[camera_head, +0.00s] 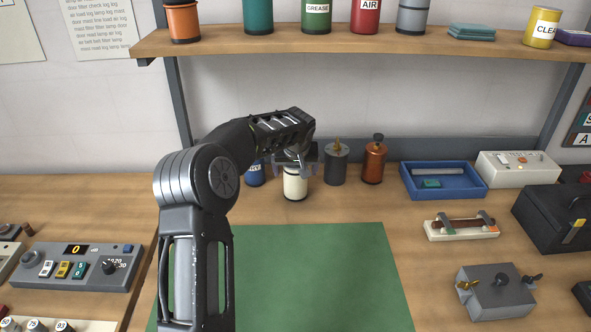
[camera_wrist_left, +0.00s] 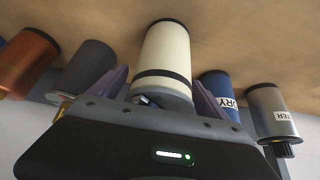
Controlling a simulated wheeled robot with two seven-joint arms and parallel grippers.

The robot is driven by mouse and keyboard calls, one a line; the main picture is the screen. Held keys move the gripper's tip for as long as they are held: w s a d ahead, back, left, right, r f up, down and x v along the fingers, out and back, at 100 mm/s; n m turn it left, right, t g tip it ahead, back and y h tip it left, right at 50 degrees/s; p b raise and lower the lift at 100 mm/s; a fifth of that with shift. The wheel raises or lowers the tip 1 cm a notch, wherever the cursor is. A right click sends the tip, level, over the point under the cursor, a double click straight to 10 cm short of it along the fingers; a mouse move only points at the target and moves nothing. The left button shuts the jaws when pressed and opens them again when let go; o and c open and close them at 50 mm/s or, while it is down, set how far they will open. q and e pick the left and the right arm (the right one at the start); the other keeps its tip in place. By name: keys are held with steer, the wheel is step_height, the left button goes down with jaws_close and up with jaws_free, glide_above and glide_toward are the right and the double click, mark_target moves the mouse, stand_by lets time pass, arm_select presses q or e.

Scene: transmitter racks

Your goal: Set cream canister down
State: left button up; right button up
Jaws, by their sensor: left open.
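The cream canister (camera_head: 295,185) stands upright on the wooden workbench, behind the green mat, with my left gripper (camera_head: 294,160) right above it. In the left wrist view the cream canister (camera_wrist_left: 165,60), with a dark band near its top, lies between the two spread fingers of my left gripper (camera_wrist_left: 160,97). The fingers are open, with the canister's top end between them. The gripper hides the canister's top in the head view. My right gripper is not in view.
A blue canister (camera_head: 255,173) stands close on the left; a dark grey canister (camera_head: 336,165) and a copper one (camera_head: 373,164) stand on the right. A shelf (camera_head: 350,42) with several cans is above. The green mat (camera_head: 310,280) is clear.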

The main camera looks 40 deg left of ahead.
arm_select(q)
steer(key=shift+r, duration=0.2)
steer(key=shift+d+r, duration=0.1)
steer(key=shift+r, duration=0.1)
steer(key=b+v, duration=0.2)
steer(key=v, duration=0.9)
steer(key=shift+s+r, duration=0.2)
steer(key=shift+r, duration=0.05)
steer(key=shift+c, duration=0.6)
stand_by(0.6)
